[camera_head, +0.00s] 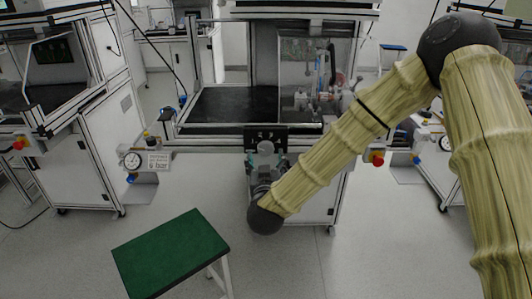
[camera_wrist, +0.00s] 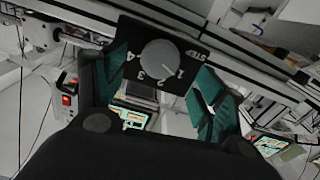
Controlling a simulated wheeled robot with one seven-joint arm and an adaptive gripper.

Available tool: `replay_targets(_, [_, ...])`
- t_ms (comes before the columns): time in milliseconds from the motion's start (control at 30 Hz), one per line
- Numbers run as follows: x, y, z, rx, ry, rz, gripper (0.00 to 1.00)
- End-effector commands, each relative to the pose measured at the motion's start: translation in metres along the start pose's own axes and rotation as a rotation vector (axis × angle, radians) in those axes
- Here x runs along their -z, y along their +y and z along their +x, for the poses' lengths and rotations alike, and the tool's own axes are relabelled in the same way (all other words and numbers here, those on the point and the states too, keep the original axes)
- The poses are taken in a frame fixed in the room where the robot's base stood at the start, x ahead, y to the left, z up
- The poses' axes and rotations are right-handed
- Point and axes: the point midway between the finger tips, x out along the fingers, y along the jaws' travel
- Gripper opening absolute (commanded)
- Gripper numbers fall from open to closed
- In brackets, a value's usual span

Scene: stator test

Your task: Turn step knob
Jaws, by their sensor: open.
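The step knob (camera_wrist: 160,58) is a round grey dial on a black panel (camera_wrist: 190,88) marked STEP, with numbers 1 to 4 around it. A thin light mark on the knob seems to point near 1 and 2. In the wrist view my gripper (camera_wrist: 162,75) is open, with one teal finger on each side of the panel. The knob lies between the fingers in the picture; I cannot tell how far beyond the tips it is.
The test bench (camera_head: 225,130) spans the middle. A pressure gauge (camera_head: 132,160) is left of the panel, and a red emergency button (camera_head: 377,158) is right of it. A green-topped stool (camera_head: 170,252) stands at front left. The floor around it is mostly clear.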

Motion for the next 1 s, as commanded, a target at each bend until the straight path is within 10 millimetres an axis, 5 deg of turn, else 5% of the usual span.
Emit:
replay_targets(300, [0.000,0.000,0.038,-0.002,0.000,0.001,0.71])
replay_targets(733, [-0.001,0.000,0.045,0.000,-0.001,0.000,0.71])
replay_targets(1000, [-0.001,0.000,0.045,0.000,-0.001,0.000,0.25])
